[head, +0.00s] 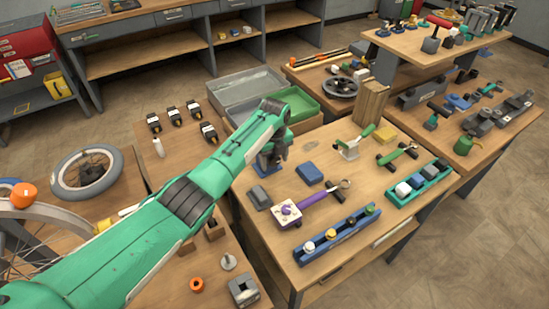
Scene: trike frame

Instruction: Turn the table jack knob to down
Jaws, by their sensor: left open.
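My left arm reaches in from the lower left, and its gripper (275,160) points down over the back left part of the middle wooden table (240,222). The fingers are small and dark here; they are open. A small blue piece (260,168) shows right beside and partly behind the fingertips; I cannot tell whether they touch. I cannot make out for sure which thing is the table jack or its knob, or its setting; the arm may hide part of it. My right gripper is not in view.
A purple tool (311,203), a blue block (309,173), a blue rack (338,235) with coloured knobs and a green rack (419,184) stand to the right on the same table. Grey (246,86) and green (297,101) bins and a wooden block (371,102) stand behind.

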